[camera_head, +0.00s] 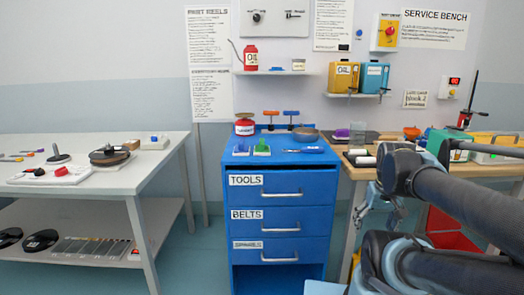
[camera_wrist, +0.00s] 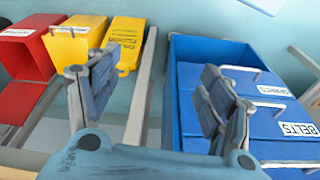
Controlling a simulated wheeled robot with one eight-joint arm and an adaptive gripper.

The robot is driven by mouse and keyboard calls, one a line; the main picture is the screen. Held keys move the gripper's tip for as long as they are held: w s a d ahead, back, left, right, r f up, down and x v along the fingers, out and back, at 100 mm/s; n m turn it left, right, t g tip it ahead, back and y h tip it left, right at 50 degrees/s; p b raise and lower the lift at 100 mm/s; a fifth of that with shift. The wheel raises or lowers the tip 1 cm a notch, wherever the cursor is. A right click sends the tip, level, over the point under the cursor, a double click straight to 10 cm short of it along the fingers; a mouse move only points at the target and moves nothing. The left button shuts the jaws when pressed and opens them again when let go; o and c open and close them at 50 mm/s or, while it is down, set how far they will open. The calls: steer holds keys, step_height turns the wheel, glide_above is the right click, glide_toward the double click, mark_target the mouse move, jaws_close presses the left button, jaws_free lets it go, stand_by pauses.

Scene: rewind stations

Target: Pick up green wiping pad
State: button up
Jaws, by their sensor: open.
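A small green pad-like item (camera_head: 262,148) sits on the top of the blue drawer cabinet (camera_head: 283,190), near its front left edge, just right of a small blue item (camera_head: 241,149). My gripper (camera_head: 374,206) is at the right of the head view, in front of the bench and lower than the cabinet top, well apart from the green item. In the wrist view my gripper (camera_wrist: 157,95) is open and empty, with its fingers wide apart. The cabinet's drawer fronts (camera_wrist: 235,80) show there; the green item does not.
On the cabinet top are a red-and-white tin (camera_head: 244,127), several upright tools and a dark round dish (camera_head: 305,134). A cluttered bench (camera_head: 357,172) stands to the right, a white table (camera_head: 120,181) to the left. Red (camera_wrist: 25,50) and yellow (camera_wrist: 123,42) bins show in the wrist view.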

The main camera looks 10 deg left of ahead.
steer(key=shift+o, duration=1.2)
steer(key=w+a+r+n+y, duration=0.1)
steer(key=w+a+r+n, duration=0.4)
steer(key=w+r, duration=0.3)
step_height(320, 180, up, 3)
steer(key=shift+a+r+g, duration=0.1)
steer(key=shift+a+g, duration=0.2)
steer(key=shift+a, duration=0.3)
step_height(320, 180, up, 20)
steer(key=n+g+y, duration=0.3)
steer(key=n, duration=1.2)
glide_above(263, 140)
steer(key=d, duration=0.6)
steer(key=x, duration=0.7)
steer(key=w+x, duration=0.1)
steer(key=x, duration=0.3)
steer(key=shift+f, duration=0.3)
steer(key=a+f, duration=0.2)
steer(key=f, duration=0.1)
steer(key=shift+w+f, duration=0.15)
steer(key=shift+f, duration=0.05)
steer(key=shift+a+f, duration=0.25)
steer(key=shift+f, duration=0.45)
